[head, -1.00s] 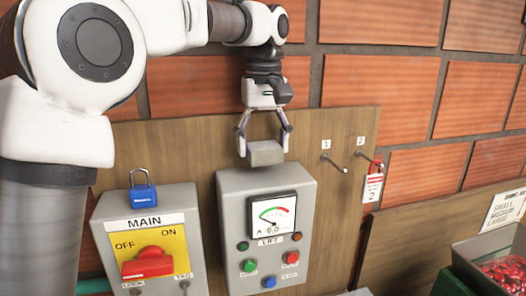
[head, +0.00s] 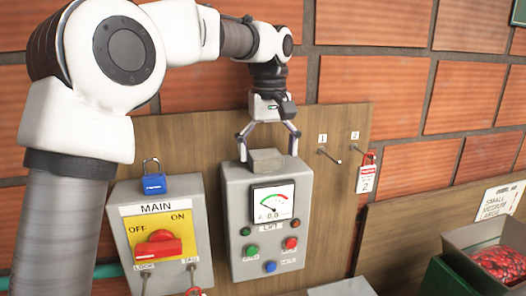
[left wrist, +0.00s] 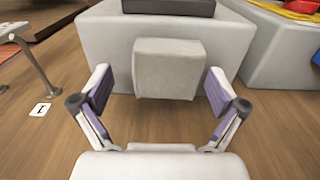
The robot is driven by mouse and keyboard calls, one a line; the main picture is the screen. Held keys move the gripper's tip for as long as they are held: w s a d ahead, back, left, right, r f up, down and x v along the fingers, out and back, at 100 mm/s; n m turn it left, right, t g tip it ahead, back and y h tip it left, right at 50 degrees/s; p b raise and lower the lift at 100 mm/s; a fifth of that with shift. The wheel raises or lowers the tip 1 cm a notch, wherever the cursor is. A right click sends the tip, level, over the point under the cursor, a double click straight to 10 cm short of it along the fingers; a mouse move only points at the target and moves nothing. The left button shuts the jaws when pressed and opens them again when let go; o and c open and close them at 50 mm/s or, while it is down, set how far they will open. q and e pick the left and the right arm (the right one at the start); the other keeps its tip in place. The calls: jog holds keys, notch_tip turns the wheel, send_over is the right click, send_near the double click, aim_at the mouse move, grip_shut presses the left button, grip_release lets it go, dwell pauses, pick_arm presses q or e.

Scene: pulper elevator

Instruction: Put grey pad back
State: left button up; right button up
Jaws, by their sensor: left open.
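The grey pad (head: 266,161), a small plain block, sits at the top edge of the grey LIFT box (head: 236,208). In the left wrist view the pad (left wrist: 168,68) lies against the grey box (left wrist: 108,42), just beyond and between my fingertips. My left gripper (head: 268,148) hangs above the LIFT box with one finger on each side of the pad. It is open, with gaps beside the pad, and it also shows in the left wrist view (left wrist: 159,88). My right gripper is not in view.
The MAIN box (head: 122,228) with a red switch and a blue padlock (head: 154,182) stands to the left. Two pegs, 1 (head: 329,156) and 2, project from the wooden board; a red tagged padlock (head: 366,176) hangs at 2. A bin of red fruit (head: 498,262) is at right.

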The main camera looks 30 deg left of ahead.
aim_at(265, 154)
pick_arm(q)
jog(key=shift+s+a+r, duration=0.15)
jog(key=shift+s+r, duration=0.15)
jog(key=shift+r, duration=0.05)
notch_tip(265, 154, up, 12)
jog(key=shift+f, duration=0.1)
